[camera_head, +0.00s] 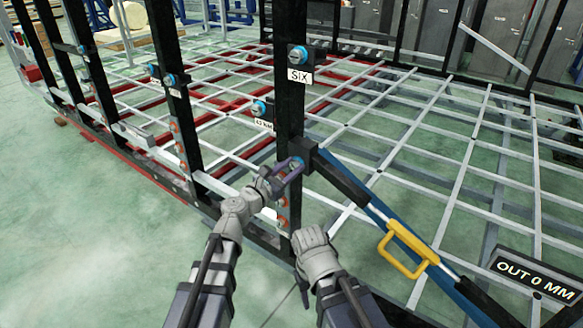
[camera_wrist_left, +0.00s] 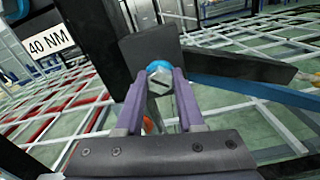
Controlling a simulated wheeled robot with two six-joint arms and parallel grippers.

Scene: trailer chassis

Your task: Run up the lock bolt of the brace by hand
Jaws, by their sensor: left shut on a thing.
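A yellow handle (camera_head: 406,246) is on the brace, and a sign reading "OUT 0 MM" (camera_head: 540,275) is at lower right. The grey and red chassis grid (camera_head: 440,130) fills the back.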

